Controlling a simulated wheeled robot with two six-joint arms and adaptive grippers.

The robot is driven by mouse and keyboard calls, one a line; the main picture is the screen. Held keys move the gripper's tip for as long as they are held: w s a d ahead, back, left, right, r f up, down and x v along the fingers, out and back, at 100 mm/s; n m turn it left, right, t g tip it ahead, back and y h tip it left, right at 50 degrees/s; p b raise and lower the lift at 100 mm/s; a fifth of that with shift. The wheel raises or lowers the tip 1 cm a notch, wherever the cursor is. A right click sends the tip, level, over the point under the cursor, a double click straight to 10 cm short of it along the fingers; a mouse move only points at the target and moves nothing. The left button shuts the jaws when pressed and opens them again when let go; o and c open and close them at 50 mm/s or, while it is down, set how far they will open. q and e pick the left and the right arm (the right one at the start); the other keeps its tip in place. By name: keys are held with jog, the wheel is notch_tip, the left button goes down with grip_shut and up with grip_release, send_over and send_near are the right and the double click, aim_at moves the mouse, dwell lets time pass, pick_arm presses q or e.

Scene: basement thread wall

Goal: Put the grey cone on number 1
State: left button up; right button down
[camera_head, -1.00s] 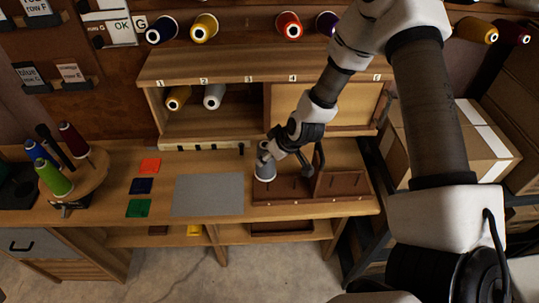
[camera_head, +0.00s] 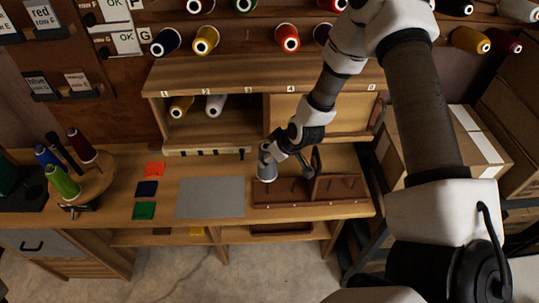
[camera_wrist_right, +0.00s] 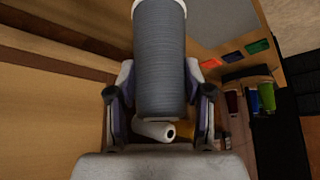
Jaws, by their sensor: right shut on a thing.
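The grey cone (camera_head: 267,174) is a thread spool, roughly upright at the left end of the brown peg rack (camera_head: 290,204) on the bench. My right gripper (camera_head: 266,154) is shut on its upper part. In the right wrist view the grey cone (camera_wrist_right: 160,65) fills the space between the fingers. I cannot tell whether its base touches the rack. The number 1 label (camera_head: 165,94) is at the left end of the shelf's front edge, above an open compartment. A yellow cone (camera_head: 181,107) and a white cone (camera_head: 215,105) lie in that compartment. My left gripper is out of view.
A grey mat (camera_head: 210,197) lies left of the rack, with orange (camera_head: 154,169), blue and green squares beside it. A closed wooden panel (camera_head: 316,118) covers the shelf's right side. Cardboard boxes (camera_head: 455,150) stand at right.

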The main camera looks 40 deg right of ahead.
notch_tip(320, 180, down, 10)
jog(key=b, duration=1)
jog(key=shift+f, duration=0.25)
jog(key=shift+f+b, duration=0.15)
jog(key=shift+b, duration=0.15)
jog(key=shift+c, duration=1.9)
grip_release()
jog(key=v, duration=1.2)
jog(key=shift+s, duration=0.1)
